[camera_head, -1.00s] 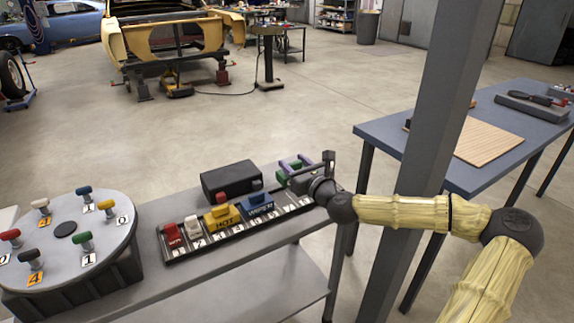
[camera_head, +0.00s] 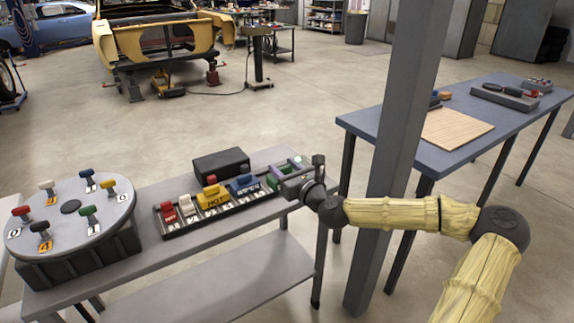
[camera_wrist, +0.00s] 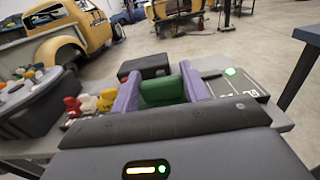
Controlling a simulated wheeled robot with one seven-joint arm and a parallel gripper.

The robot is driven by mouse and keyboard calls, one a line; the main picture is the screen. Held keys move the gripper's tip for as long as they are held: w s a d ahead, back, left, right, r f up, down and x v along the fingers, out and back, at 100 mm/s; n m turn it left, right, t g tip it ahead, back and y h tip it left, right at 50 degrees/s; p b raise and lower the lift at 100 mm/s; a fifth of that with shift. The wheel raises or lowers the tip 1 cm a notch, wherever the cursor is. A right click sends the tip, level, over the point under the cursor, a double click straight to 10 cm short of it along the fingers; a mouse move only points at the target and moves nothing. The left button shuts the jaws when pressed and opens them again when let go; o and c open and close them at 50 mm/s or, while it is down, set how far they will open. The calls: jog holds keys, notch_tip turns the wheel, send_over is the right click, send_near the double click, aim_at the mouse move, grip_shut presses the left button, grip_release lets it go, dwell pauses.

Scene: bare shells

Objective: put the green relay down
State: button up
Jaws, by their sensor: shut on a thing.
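My gripper (camera_head: 285,168) has purple fingers and is over the right end of the rail in the head view. In the wrist view its fingers (camera_wrist: 161,86) are shut on the green relay (camera_wrist: 163,92), which stands between them. The black rail (camera_head: 172,230) has numbered slots and lies along the grey bench. A red relay (camera_head: 169,212), a white one (camera_head: 188,206), a yellow one (camera_head: 213,199) and a blue one (camera_head: 244,184) sit in it, left to right. The green relay's lower end is hidden, so I cannot tell whether it touches the rail.
A black box (camera_head: 222,165) stands behind the rail. A round grey turntable (camera_head: 70,230) with several coloured knobs stands at the bench's left end. A grey post (camera_head: 398,150) rises right of the bench, in front of a blue table (camera_head: 460,176) with a wooden board (camera_head: 455,137).

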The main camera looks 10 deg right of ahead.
jog(key=shift+a+f, duration=0.1)
jog(key=shift+f, duration=0.85)
jog(key=s+a+f, duration=0.1)
jog(key=s+f, duration=0.3)
jog(key=f, duration=0.6)
jog(key=s+a+f, duration=0.1)
jog(key=s+f, duration=0.3)
jog(key=f, duration=0.7)
jog(key=shift+a, duration=0.15)
